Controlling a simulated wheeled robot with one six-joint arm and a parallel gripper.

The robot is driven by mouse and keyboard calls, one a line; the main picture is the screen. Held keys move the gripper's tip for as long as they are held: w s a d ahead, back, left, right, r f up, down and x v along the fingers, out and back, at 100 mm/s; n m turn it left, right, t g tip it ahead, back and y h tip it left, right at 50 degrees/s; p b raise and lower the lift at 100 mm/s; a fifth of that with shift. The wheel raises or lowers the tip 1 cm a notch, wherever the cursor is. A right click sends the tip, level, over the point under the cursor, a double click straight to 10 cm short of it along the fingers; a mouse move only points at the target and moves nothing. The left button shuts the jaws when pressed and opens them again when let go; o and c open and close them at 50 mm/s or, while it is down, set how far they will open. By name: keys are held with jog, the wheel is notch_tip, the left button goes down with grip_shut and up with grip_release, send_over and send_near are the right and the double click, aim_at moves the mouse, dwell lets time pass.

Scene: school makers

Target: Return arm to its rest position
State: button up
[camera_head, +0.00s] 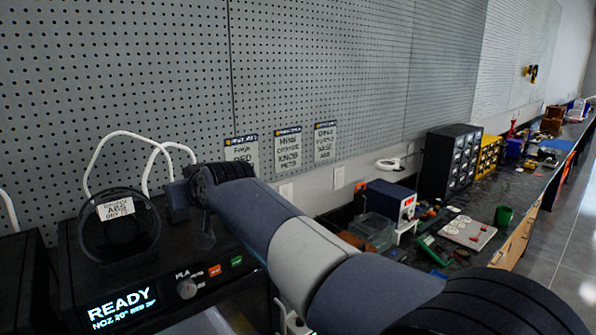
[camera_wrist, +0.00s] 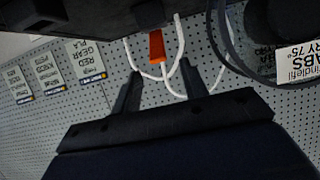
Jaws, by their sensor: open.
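My arm reaches from the lower right of the head view across the front of a black 3D printer (camera_head: 205,262). My gripper (camera_head: 190,215) is at its far end, just right of a dark spool ring (camera_head: 82,232) with a white ABS label. In the wrist view my gripper (camera_wrist: 160,82) shows two dark fingers spread apart. Nothing is held between them. White looped tubing (camera_wrist: 181,42) and an orange piece (camera_wrist: 157,46) show beyond the fingers. The wrist view is upside down.
The printer's lit screen (camera_head: 122,305) reads READY. A grey pegboard (camera_head: 330,70) with several signs stands behind.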

jog(key=shift+p+x, duration=0.4)
jog(key=shift+x, duration=1.4)
jog(key=shift+s+d, duration=0.1)
